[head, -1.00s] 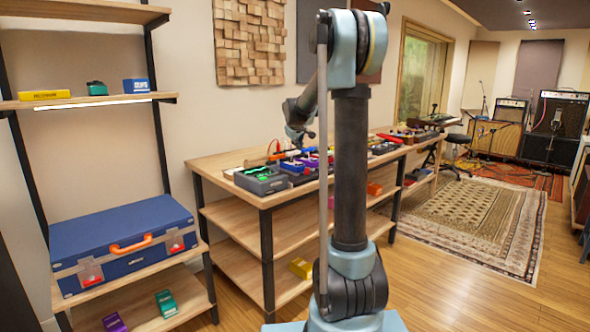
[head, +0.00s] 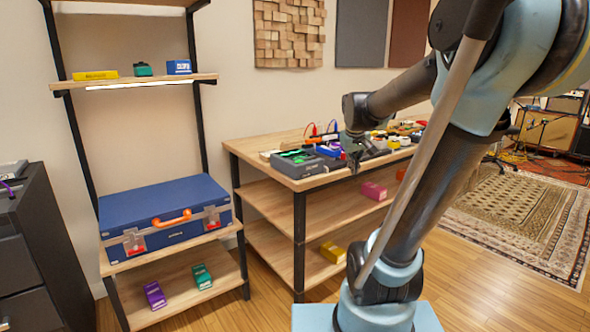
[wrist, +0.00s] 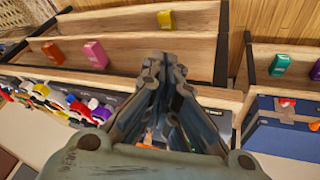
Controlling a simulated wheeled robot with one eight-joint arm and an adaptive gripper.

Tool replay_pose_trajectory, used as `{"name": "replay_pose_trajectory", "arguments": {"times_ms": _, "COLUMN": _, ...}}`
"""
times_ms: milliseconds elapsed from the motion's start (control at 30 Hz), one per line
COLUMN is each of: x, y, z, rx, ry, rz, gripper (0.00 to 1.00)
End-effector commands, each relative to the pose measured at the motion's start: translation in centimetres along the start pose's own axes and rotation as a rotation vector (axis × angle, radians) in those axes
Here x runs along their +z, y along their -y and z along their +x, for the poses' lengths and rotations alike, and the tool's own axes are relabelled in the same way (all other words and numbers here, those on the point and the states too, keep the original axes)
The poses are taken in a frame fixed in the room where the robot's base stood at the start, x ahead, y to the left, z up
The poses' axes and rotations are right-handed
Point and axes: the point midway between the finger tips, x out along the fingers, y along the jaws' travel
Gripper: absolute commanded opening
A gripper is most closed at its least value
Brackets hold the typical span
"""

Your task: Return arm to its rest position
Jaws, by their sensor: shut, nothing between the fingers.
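My arm reaches across the right half of the head view, from the lower middle up to the upper right and back left toward the wooden bench (head: 318,183). My gripper (head: 353,165) hangs fingers down at the bench's front edge, in front of the pedals. In the wrist view, my gripper (wrist: 170,75) shows dark fingers close together with nothing held between them. Part of the pedals and bench lies hidden behind the arm.
Several pedals (head: 305,160) crowd the bench top. A blue case (head: 165,220) with an orange handle rests on the left shelf unit. A dark drawer cabinet (head: 35,250) stands at far left. Open wooden floor and a patterned rug (head: 525,225) lie to the right.

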Motion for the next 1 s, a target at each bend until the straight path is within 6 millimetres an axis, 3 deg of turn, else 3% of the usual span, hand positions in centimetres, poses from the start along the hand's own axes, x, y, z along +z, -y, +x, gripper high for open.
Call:
{"name": "replay_pose_trajectory", "arguments": {"times_ms": 100, "x": 4.5, "y": 1.2, "z": -0.3, "rx": -0.022, "ry": 0.037, "rz": 0.038, "gripper": 0.0}}
{"name": "replay_pose_trajectory", "arguments": {"times_ms": 600, "x": 21.7, "y": 7.1, "z": 0.9, "rx": -0.113, "ry": 0.196, "rz": 0.191, "gripper": 0.0}}
{"name": "replay_pose_trajectory", "arguments": {"times_ms": 800, "x": 25.7, "y": 8.6, "z": 1.8, "rx": -0.136, "ry": 0.237, "rz": 0.23, "gripper": 0.0}}
{"name": "replay_pose_trajectory", "arguments": {"times_ms": 1000, "x": 26.8, "y": 9.1, "z": 2.0, "rx": -0.142, "ry": 0.251, "rz": 0.24, "gripper": 0.0}}
